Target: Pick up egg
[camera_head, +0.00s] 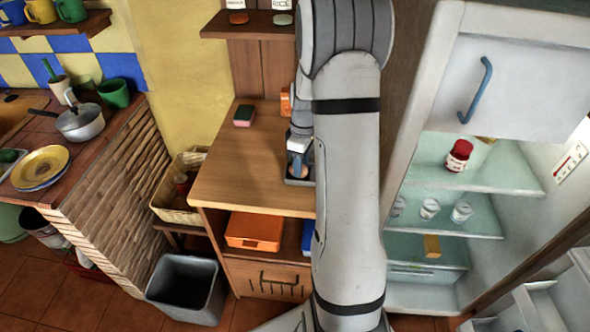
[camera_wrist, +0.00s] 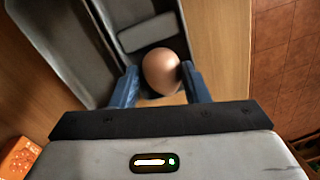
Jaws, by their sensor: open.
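A brown egg (camera_wrist: 161,71) shows in the wrist view, in or just above a dark grey tray-like container (camera_wrist: 148,33) on the wooden counter. My gripper (camera_wrist: 158,88) has its two blue fingers on either side of the egg, open, with the egg between them. I cannot tell if either finger touches it. In the head view my gripper (camera_head: 299,158) is low over the counter, and the egg (camera_head: 299,171) shows just below it in the dark container (camera_head: 297,182). My arm hides the right part of the container.
The wooden counter (camera_head: 245,178) has a sponge (camera_head: 243,115) at its back left. A shelf (camera_head: 248,27) hangs above. The open fridge (camera_head: 470,180) stands right of my arm. A grey bin (camera_head: 187,287) stands on the floor to the left. An orange box (camera_wrist: 17,157) shows in the wrist view.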

